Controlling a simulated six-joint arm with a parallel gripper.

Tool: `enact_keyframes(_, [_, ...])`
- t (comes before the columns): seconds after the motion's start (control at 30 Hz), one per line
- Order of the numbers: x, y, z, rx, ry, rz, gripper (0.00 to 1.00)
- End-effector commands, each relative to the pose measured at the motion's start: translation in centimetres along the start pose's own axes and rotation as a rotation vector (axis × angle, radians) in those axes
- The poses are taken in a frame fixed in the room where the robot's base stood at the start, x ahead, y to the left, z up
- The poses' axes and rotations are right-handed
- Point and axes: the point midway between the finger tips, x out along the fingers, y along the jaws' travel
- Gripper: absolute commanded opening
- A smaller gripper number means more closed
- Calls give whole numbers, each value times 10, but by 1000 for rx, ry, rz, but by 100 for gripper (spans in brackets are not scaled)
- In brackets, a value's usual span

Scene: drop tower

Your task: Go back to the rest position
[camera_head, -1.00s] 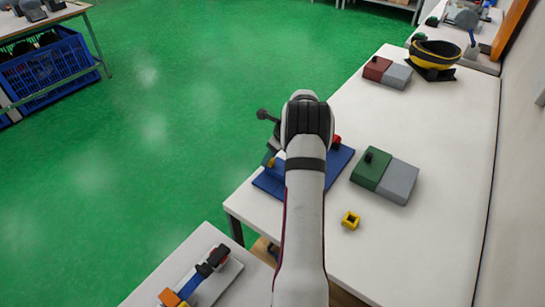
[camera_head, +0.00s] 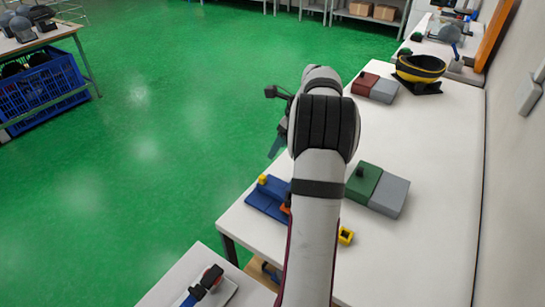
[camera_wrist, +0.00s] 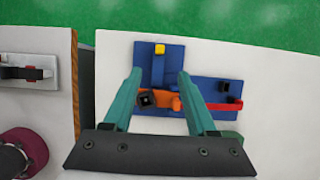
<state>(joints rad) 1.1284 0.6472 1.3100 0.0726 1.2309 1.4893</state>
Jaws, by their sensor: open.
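My gripper (camera_wrist: 159,78) shows in the wrist view with its two teal fingers spread apart and nothing held between them. It is above a blue base (camera_wrist: 215,92) that carries a yellow block (camera_wrist: 160,49), an orange piece (camera_wrist: 175,101), a red bar (camera_wrist: 225,106) and small black parts. The fingers hide some of the base. In the head view my arm is raised over the left edge of the white table, and the gripper (camera_head: 277,145) is partly hidden behind the wrist. The blue base (camera_head: 268,200) lies below it on the table.
A green and grey block (camera_head: 377,188) and a small yellow square piece (camera_head: 345,236) lie right of my arm. A red and grey block (camera_head: 374,87) and a yellow-black bowl (camera_head: 420,67) are farther back. Another white table (camera_head: 185,275) is at front left.

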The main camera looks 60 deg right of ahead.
Motion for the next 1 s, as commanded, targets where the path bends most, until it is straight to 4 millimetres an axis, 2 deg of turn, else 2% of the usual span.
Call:
enact_keyframes(0.1, [-5, 0, 0, 0, 1, -1, 57])
enact_keyframes(0.47, [-5, 0, 0, -2, 0, 0, 57])
enact_keyframes(0.57, [-8, 21, 14, -87, 7, 17, 57])
enact_keyframes(0.67, [-18, 93, 45, -377, 27, 78, 57])
enact_keyframes(0.7, [-24, 135, 56, -542, 34, 113, 57])
enact_keyframes(0.77, [-35, 200, 61, -807, 43, 169, 57])
enact_keyframes(0.8, [-42, 242, 58, -990, 46, 210, 57])
enact_keyframes(0.87, [-54, 304, 42, -1275, 43, 272, 57])
enact_keyframes(0.9, [-61, 341, 25, -1467, 37, 316, 57])
enact_keyframes(0.97, [-71, 388, -9, -1750, 22, 382, 57])
enact_keyframes(1.0, [-76, 412, -34, -1926, 8, 424, 57])
